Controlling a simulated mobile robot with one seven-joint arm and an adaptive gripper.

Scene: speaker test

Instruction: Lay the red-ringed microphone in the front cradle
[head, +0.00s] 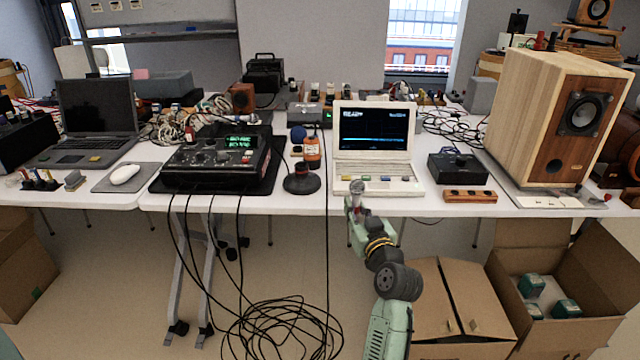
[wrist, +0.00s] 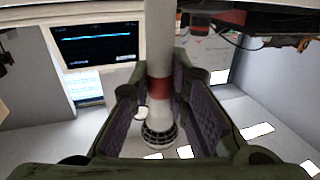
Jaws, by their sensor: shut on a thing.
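The red-ringed microphone (wrist: 159,60) shows in the wrist view, with a pale body, a dark red band and a dark mesh grille at the lower end of the picture. My gripper (wrist: 160,85) is shut on it, with one finger on each side near the band. In the head view my gripper (head: 357,203) is at the table's front edge, just before the open white laptop (head: 372,168). The microphone is small and unclear there. A low orange-brown wooden block (head: 470,196) with small dark marks lies near the front edge to the right; I cannot tell whether it is the front cradle.
A black box (head: 457,167) stands behind the wooden block. A large wooden speaker (head: 545,120) is at right. A dark round base (head: 301,180) and a black mixer (head: 215,160) are to the left.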

